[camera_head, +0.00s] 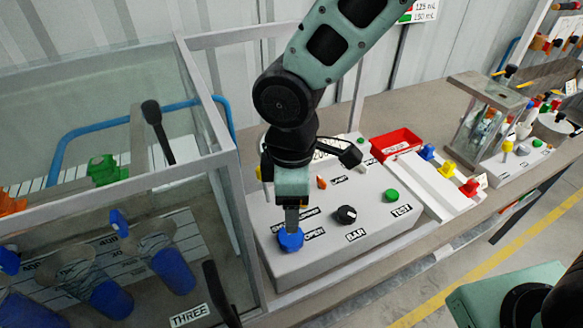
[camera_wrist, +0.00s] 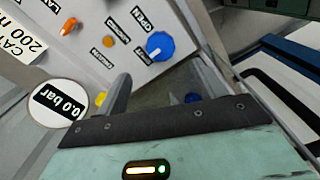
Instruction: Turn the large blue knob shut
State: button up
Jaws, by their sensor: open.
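The large blue knob (camera_head: 290,239) sits at the front left of a grey control box (camera_head: 330,250), between printed labels, one reading OPEN. In the wrist view the blue knob (camera_wrist: 160,45) is round, with a small pale mark on its face. My gripper (camera_head: 291,226) points down at the knob from just above and behind it, and hides part of it. In the wrist view my gripper (camera_wrist: 162,72) has its two fingers apart with nothing between them. The knob lies beyond the fingertips; whether they touch it, I cannot tell.
The box also bears a black knob (camera_head: 346,214) labelled BAR, a green TEST button (camera_head: 391,195) and an orange knob (camera_head: 321,182). A clear-walled case (camera_head: 228,200) stands close on the left. A red tray (camera_head: 396,143) lies behind right. A round gauge (camera_wrist: 58,104) reads 0.0 bar.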

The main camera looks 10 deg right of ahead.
notch_tip(320, 180, up, 7)
jog(key=shift+r, duration=0.2)
dwell(0.5)
